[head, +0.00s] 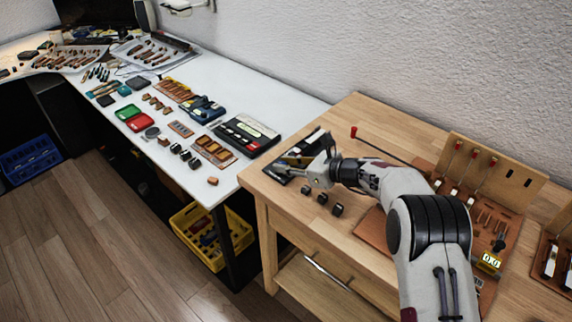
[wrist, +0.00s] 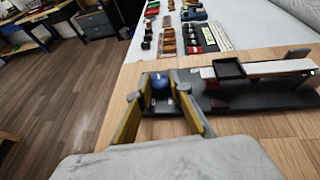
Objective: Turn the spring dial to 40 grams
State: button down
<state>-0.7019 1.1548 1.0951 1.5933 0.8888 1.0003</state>
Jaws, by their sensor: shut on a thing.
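The spring dial is a blue round knob (wrist: 160,85) at the near left end of a dark fixture (wrist: 245,102) in the wrist view. A pale bar with a dark block (wrist: 228,68) on it lies along the fixture. My gripper (wrist: 161,88) has its yellow-padded fingers on either side of the knob and is shut on it. In the head view my gripper (head: 284,172) reaches the left end of the wooden bench beside the dark fixture (head: 307,148). The knob is hidden there. No dial marking or pointer is legible.
Several small dark blocks (head: 322,199) lie on the wooden bench (head: 370,120) in front of the fixture. A small display (head: 490,261) reads about 0.0. A rack of red-tipped tools (head: 495,172) stands behind my arm. A white table (head: 270,100) with tools adjoins at left.

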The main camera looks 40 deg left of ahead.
jog(key=shift+a+r, duration=0.1)
jog(key=shift+r, duration=0.15)
jog(key=c, duration=1.9)
grip_release()
jog(key=shift+o, duration=0.4)
jog(key=shift+f, duration=0.15)
jog(key=shift+d, duration=0.25)
jog(key=shift+v, duration=3.65)
